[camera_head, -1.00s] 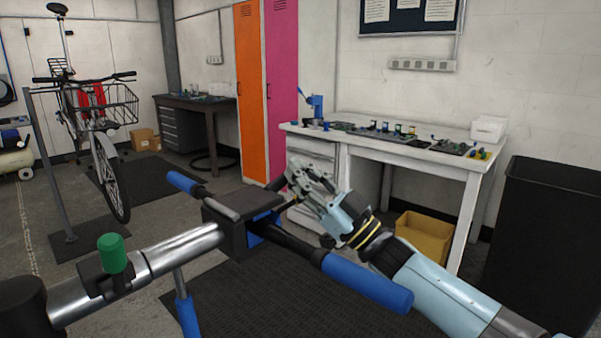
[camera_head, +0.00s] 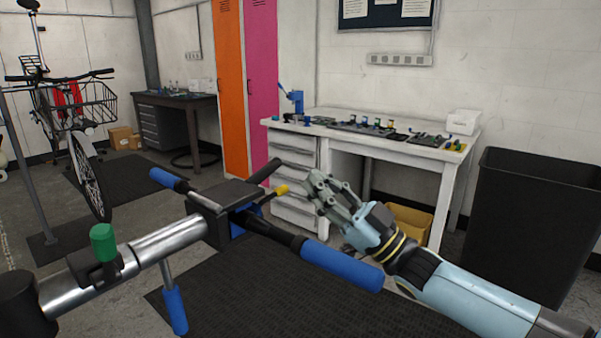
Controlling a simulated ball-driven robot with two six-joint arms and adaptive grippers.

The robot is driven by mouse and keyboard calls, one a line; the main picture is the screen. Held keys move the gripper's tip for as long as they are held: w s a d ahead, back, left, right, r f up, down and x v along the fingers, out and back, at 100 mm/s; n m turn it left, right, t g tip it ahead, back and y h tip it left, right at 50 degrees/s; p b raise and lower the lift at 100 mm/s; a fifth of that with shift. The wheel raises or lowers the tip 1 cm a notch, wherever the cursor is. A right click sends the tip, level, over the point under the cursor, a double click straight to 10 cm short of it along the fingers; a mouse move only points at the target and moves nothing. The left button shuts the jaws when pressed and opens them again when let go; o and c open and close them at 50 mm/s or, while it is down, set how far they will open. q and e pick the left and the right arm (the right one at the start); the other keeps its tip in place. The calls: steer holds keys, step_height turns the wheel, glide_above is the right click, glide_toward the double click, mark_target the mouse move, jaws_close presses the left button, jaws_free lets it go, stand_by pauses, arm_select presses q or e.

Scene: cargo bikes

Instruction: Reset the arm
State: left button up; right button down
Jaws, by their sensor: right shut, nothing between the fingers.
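My right gripper (camera_head: 318,185) is in the middle of the head view, its arm coming in from the lower right. Its fingers are shut and hold nothing. It hangs in the air, in the picture just above the blue-handled bar (camera_head: 340,267) of the repair stand clamp. The black clamp head (camera_head: 222,205) lies to its left, with a small yellow-tipped lever (camera_head: 280,190) between them. I cannot tell the exact gap to the clamp. My left gripper does not show.
A white workbench (camera_head: 370,135) with small parts stands behind the gripper. A black bin (camera_head: 530,215) stands at the right. The stand's silver tube (camera_head: 160,243) with a green knob (camera_head: 103,242) is at lower left. A bicycle (camera_head: 75,120) stands at far left.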

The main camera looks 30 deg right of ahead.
steer(key=shift+s+d+f, duration=0.2)
steer(key=shift+d+f, duration=0.05)
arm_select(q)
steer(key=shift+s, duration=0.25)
